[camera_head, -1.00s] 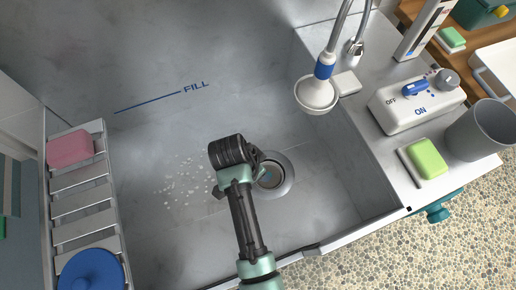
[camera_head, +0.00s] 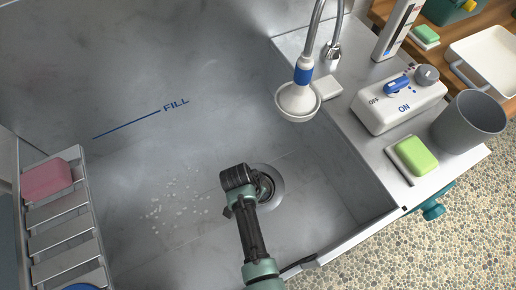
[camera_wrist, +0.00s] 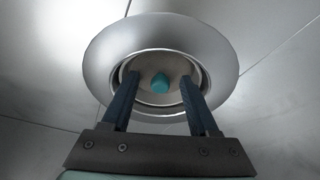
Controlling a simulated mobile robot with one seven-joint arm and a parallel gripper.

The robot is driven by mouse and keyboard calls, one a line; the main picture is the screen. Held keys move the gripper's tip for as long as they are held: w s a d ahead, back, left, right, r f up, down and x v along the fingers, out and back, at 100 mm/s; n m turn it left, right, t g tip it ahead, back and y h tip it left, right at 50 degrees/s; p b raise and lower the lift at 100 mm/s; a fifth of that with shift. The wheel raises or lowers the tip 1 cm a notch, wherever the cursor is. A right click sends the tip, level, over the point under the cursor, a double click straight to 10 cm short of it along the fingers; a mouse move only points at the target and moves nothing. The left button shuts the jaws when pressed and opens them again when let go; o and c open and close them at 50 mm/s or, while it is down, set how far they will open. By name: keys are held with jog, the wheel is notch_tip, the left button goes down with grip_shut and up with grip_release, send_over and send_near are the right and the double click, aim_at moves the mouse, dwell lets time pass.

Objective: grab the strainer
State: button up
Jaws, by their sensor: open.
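The strainer (camera_wrist: 145,95) is a round grey metal disc with a teal knob (camera_wrist: 160,84) in its middle, seated in the wide metal drain ring (camera_wrist: 105,50) in the wrist view. My gripper (camera_wrist: 160,76) is open, its two dark fingers reaching toward the strainer, one on each side of the knob in that view. I cannot tell how far above it the tips are. In the head view my gripper (camera_head: 262,187) is at the drain ring (camera_head: 278,198), and my wrist hides much of the strainer.
The drain is in a grey metal sink (camera_head: 150,150) with white specks (camera_head: 180,195) beside it. A white spray head (camera_head: 298,101) hangs over the right side. A slatted rack with a pink block (camera_head: 46,180) stands left. The right ledge holds a switch box (camera_head: 385,110), green soap (camera_head: 414,156) and grey cup (camera_head: 468,125).

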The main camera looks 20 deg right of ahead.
grip_shut()
jog(key=shift+r, duration=0.15)
dwell(0.4)
